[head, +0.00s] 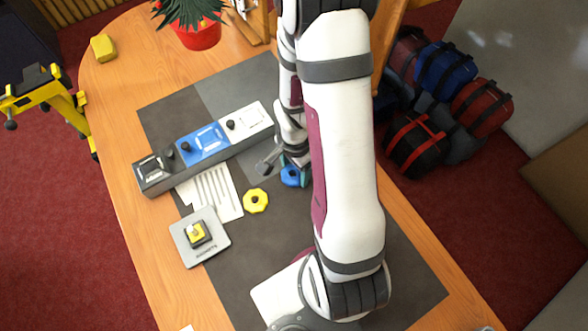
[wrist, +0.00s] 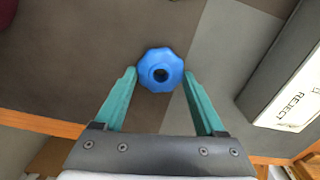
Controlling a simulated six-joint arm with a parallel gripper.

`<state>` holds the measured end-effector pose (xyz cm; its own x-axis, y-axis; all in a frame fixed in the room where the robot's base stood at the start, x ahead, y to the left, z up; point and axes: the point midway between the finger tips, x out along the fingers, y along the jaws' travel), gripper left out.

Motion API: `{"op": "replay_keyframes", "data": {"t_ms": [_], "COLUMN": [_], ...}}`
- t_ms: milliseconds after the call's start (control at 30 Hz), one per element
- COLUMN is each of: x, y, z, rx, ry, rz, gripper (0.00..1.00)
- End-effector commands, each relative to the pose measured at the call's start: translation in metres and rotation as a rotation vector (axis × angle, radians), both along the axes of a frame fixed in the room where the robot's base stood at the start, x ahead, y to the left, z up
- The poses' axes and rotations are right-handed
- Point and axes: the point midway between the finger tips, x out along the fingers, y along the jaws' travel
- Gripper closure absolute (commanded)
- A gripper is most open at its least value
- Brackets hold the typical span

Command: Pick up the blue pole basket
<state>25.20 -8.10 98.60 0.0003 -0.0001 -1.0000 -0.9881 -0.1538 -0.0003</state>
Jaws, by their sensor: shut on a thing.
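The blue pole basket (wrist: 160,60) is a small blue octagonal ring with a dark hole in its middle. In the wrist view it sits between the green fingertips of my gripper (wrist: 160,75), which is shut on it. In the head view the blue pole basket (head: 290,177) is partly hidden by my gripper (head: 287,168) and arm. It shows over the dark mat, and I cannot tell whether it touches the mat.
A yellow ring (head: 256,201) lies on the mat (head: 255,260) to the left. A long box with black, blue and white sections (head: 205,148) stands beyond it. A grey plate with a yellow block (head: 200,237) lies at left. A plant pot (head: 199,36) stands at the back.

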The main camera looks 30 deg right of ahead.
Motion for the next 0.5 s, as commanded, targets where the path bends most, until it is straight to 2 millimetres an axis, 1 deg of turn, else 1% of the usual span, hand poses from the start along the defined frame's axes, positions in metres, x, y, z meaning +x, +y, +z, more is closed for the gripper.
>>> {"op": "replay_keyframes", "data": {"t_ms": [133, 233, 500], "x": [0.001, 0.001, -0.048], "y": [0.0, 0.0, -0.044], "z": [0.018, 0.04, 0.076], "rx": [-0.001, -0.003, -0.003], "ry": [-0.004, -0.008, -0.003], "rz": [0.0, 0.0, -0.009], "gripper": [0.81, 0.81, 0.81]}}
